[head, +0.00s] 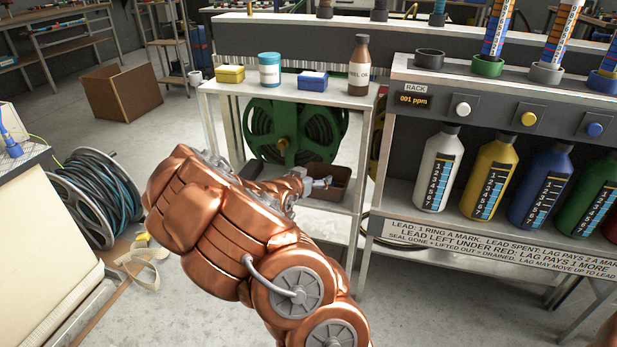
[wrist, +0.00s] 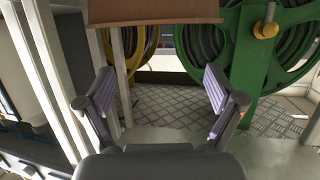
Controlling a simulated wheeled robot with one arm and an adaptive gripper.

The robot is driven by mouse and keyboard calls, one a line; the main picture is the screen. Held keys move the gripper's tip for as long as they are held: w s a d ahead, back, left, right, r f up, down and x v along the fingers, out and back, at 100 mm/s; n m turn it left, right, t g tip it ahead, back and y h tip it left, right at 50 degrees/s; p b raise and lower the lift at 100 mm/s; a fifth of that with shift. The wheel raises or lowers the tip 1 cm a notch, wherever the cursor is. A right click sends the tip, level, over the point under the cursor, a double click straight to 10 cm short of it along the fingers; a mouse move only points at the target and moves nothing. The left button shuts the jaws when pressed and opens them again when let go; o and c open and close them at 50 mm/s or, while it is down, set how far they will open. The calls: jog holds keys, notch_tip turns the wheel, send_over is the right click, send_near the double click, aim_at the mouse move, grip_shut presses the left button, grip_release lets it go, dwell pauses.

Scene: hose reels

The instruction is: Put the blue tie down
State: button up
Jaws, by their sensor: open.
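I cannot make out a blue tie for certain in either view. My gripper (head: 322,183) is at the lower shelf of the white rack, in front of a brown bin (head: 336,190). In the wrist view my gripper (wrist: 160,100) is open, with its two fingers wide apart and nothing between them. The brown bin also shows in the wrist view (wrist: 155,12), at the top edge. My arm hides part of the lower shelf in the head view.
A green hose reel (head: 284,143) stands behind the white rack (head: 353,98). Its top holds a yellow box (head: 230,74), a blue-lidded jar (head: 269,70), a blue box (head: 312,81) and a brown bottle (head: 359,66). Coloured bottles stand right. A cable reel (head: 95,197) and cardboard box (head: 121,93) are left.

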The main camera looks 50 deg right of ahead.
jog(key=shift+v, duration=1.35)
jog(key=shift+w, duration=0.1)
jog(key=w+a+f+n+t+y, duration=0.1)
jog(key=w+a+n+y, duration=0.15)
jog(key=a, duration=0.55)
jog(key=w+a+f+n+t+y, duration=0.15)
jog(key=a+y, duration=0.25)
jog(key=a, duration=0.4)
jog(key=s+a+n+g+y, duration=0.1)
jog(key=a+n+y, duration=0.15)
jog(key=a, duration=0.55)
jog(key=s+a+n+y, duration=0.1)
jog(key=s+a+y, duration=0.15)
jog(key=a, duration=0.45)
jog(key=s+a+r+n+g+y, duration=0.2)
jog(key=s+a+n+g+y, duration=0.15)
jog(key=s+a, duration=0.75)
jog(key=s+a+r+n+g, duration=0.2)
jog(key=s, duration=0.6)
jog(key=s+a+r+n+g, duration=0.1)
jog(key=s+r+n+g, duration=0.1)
jog(key=s, duration=0.5)
jog(key=shift+s+a+r+n, duration=0.2)
jog(key=shift+s+a+n, duration=0.2)
jog(key=shift+n, duration=0.3)
